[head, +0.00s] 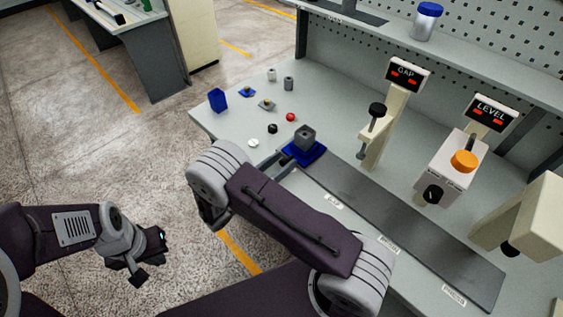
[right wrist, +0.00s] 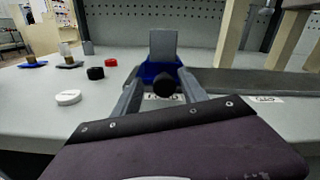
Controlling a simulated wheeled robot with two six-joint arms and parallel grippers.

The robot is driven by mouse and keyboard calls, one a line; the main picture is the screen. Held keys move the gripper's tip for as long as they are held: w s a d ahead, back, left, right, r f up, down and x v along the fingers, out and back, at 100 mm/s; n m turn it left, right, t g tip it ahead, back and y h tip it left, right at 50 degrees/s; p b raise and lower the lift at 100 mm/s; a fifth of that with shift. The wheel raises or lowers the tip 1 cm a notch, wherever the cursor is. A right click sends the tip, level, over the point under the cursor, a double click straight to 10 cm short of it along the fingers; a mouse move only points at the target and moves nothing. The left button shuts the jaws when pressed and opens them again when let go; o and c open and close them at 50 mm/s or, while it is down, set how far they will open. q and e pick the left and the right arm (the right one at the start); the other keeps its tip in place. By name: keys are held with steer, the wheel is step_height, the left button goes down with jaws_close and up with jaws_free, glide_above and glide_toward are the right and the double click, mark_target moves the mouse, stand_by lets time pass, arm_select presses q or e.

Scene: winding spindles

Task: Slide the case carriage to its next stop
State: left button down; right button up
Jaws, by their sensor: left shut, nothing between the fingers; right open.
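The case carriage (head: 305,149) is a blue base with a grey block on top, at the far left end of a long dark track (head: 400,225). It also shows in the right wrist view (right wrist: 163,52), with a dark round knob (right wrist: 166,84) on its near side. My right gripper (head: 284,160) is open at the carriage's near side. In the right wrist view its two fingers (right wrist: 162,92) stand on either side of the knob; contact cannot be told. My left gripper (head: 143,262) is shut and empty, over the floor left of the bench.
Labels, one reading GAP (head: 334,202), line the track's near edge. A GAP stand (head: 375,145), a LEVEL stand (head: 452,170) and a beige machine (head: 525,215) stand along its far side. Small loose parts and a blue bin (head: 217,100) lie left of the carriage. The track right of it is clear.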

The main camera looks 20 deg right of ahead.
steer(key=v, duration=0.9)
steer(key=shift+b, duration=0.4)
